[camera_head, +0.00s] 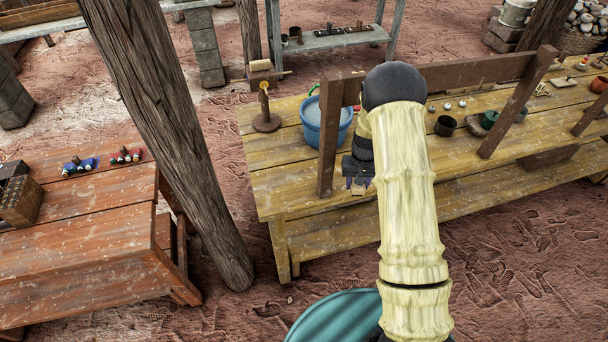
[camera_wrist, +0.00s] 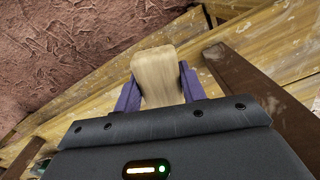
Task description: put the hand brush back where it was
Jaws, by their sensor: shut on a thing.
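The hand brush shows in the wrist view as a pale wooden block (camera_wrist: 156,76), its bristles not visible. My gripper (camera_wrist: 158,88) is shut on it, with one purple finger on each side. In the head view my gripper (camera_head: 358,184) points down over the front left part of the yellow wooden bench (camera_head: 284,190). Only a small tan piece of the brush (camera_head: 358,193) shows below the fingers. I cannot tell whether it touches the bench top. My arm hides part of the bench.
A blue bucket (camera_head: 327,122) stands on the bench behind the gripper. A wooden frame post (camera_head: 328,140) rises just left of the gripper. A wooden stand (camera_head: 266,118) is at the back left. A thick tree-trunk post (camera_head: 170,130) stands between the bench and an orange-brown table (camera_head: 90,225).

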